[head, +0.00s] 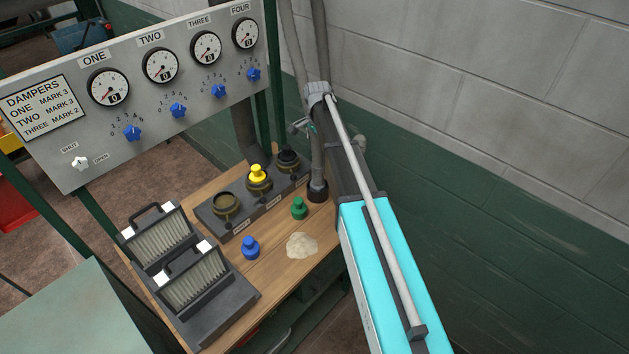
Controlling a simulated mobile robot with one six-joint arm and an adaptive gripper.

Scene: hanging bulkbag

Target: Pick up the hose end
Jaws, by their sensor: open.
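A grey hose comes down from the top of the picture behind my arm. Its hose end (317,192), a dark cuff, is at the back right of the wooden bench, just right of the grey block with ports. Whether it stands on the bench or hangs just above it I cannot tell. My gripper (301,127) is small in view at the far end of my turquoise arm, above and slightly left of the hose end. It is open and apart from the hose end; its fingers are partly hidden by my wrist.
The port block (238,223) holds a yellow plug (257,174) and a black cap (288,158). A green plug (299,208), a blue plug (250,247) and a pale powder pile (301,245) are on the bench. Filters (160,238) stand front left.

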